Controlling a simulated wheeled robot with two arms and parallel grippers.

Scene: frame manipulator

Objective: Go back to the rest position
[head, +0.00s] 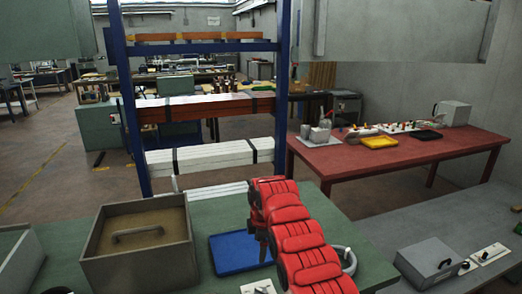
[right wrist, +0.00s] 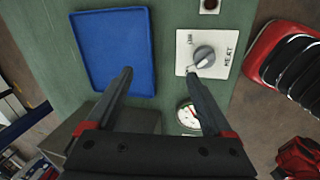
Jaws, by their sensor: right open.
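My right arm is red and reaches up from the bottom of the head view, bending down over the green bench. My right gripper (head: 262,250) is partly hidden by the arm there, close to the right side of a blue tray. In the right wrist view my right gripper (right wrist: 159,74) has its two dark fingers spread apart with nothing between them. The fingertips show between the blue tray (right wrist: 113,45) and a white panel with a grey knob (right wrist: 204,55) marked HEAT. My left arm and gripper are not in view.
The green bench (head: 75,245) bears a grey box with a handled lid (head: 140,240) and the blue tray (head: 232,254). A round gauge (right wrist: 188,115) sits below the knob panel. A blue-posted rack (head: 281,90) stands behind. A grey box (head: 428,260) lies on the right-hand counter.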

